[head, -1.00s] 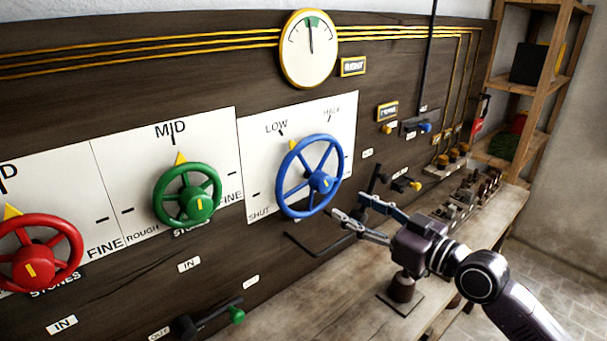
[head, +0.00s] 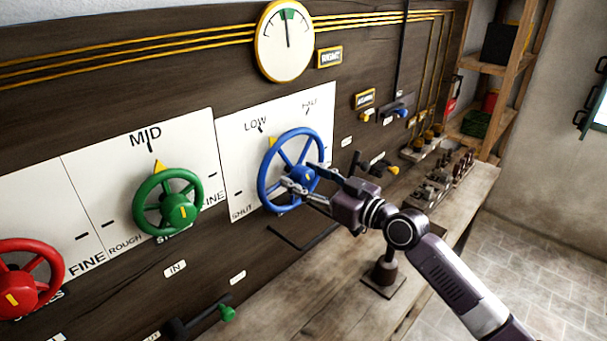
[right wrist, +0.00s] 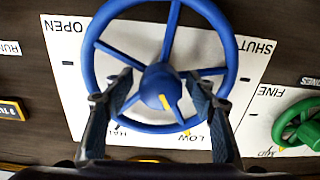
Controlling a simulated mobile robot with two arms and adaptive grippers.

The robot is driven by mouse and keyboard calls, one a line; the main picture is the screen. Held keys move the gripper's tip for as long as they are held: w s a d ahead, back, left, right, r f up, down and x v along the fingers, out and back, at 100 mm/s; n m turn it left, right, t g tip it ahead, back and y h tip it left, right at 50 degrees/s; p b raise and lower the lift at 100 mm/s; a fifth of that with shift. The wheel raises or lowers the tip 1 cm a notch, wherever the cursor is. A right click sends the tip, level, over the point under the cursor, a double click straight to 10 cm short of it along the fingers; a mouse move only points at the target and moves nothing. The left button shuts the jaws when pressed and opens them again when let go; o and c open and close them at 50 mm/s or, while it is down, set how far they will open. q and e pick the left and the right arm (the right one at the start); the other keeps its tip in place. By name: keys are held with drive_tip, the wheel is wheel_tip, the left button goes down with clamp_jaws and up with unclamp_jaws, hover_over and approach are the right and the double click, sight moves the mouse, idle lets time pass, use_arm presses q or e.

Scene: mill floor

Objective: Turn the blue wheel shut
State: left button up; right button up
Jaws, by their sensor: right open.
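The blue wheel (head: 310,175) stands on a white dial plate (head: 236,190) on the dark panel. Its yellow pointer (head: 272,141) is near the LOW mark; SHUT is at the plate's lower left. In the right wrist view the wheel (right wrist: 160,87) fills the middle, with SHUT at upper right. My right gripper (head: 299,177) is open in front of the wheel. In the right wrist view its fingers (right wrist: 160,84) lie either side of the hub, over the spokes. I cannot tell whether they touch the wheel. My left gripper is not in view.
A green wheel (head: 180,212) and a red wheel (head: 12,300) are to the left. A round gauge (head: 286,42) is above. A wooden bench (head: 300,310) runs below the panel, with several small parts at its far end. A black bent rod is below the blue wheel.

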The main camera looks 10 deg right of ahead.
drive_tip(key=shift+s, duration=0.1)
drive_tip(key=shift+c, duration=0.2)
drive_tip(key=c, duration=1.2)
drive_tip(key=shift+o, duration=0.2)
drive_tip(key=shift+f+n+b, duration=0.15)
drive_tip(key=shift+n+b, duration=0.25)
drive_tip(key=shift+b, duration=0.4)
drive_tip(key=n+b, duration=0.4)
drive_tip(key=b, duration=0.1)
drive_tip(key=shift+n+b, duration=0.4)
drive_tip(key=n+b, duration=0.1)
drive_tip(key=n, duration=0.1)
drive_tip(key=shift+n, duration=0.3)
drive_tip(key=shift+r+n, duration=0.2)
drive_tip(key=shift+n, duration=0.6)
use_arm(q)
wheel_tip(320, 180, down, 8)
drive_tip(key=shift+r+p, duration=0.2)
drive_tip(key=shift+p, duration=0.2)
use_arm(e)
drive_tip(key=shift+n, duration=1)
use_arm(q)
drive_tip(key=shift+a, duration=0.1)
use_arm(e)
drive_tip(key=shift+f, duration=0.1)
